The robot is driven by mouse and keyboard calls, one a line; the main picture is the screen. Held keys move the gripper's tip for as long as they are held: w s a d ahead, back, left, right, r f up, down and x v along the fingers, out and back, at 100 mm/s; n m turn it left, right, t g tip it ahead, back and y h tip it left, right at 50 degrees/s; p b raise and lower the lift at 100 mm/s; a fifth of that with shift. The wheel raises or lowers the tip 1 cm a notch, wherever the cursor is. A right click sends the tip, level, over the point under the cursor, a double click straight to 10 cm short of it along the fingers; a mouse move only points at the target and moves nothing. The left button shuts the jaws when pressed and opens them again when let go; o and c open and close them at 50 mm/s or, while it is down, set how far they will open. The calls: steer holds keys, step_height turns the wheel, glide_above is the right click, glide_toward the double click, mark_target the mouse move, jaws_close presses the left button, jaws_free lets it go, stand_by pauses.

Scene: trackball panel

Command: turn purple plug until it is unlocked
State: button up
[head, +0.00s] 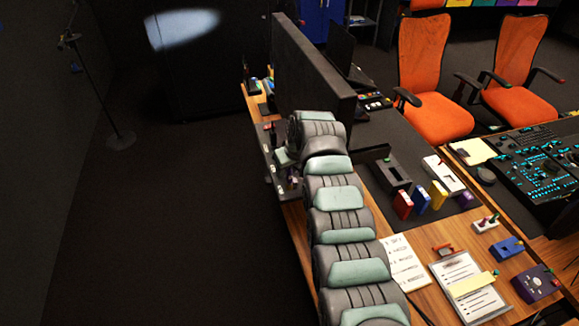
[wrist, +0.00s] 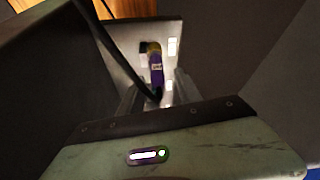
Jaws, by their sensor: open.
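The purple plug (wrist: 156,68) shows in the wrist view, with a pale label on its side and a yellowish-brown end at a light grey panel (wrist: 112,38). My gripper (wrist: 157,92) is open, with its grey fingers on either side of the plug's near end. I cannot tell whether a finger touches the plug. The plug's lock state does not show. In the head view my arm hides most of the gripper and plug, beside the panel (head: 267,142) at the desk's left edge.
A black cable (wrist: 103,38) crosses the wrist view in front of the panel and reaches the plug's near end.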

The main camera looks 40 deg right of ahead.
steer(key=shift+w+d+f, duration=0.1)
steer(key=shift+f, duration=0.2)
jaws_close()
stand_by(0.5)
stand_by(0.5)
steer(key=shift+f+n+b, duration=0.2)
steer(key=shift+n+b, duration=0.4)
steer(key=shift+b, duration=0.85)
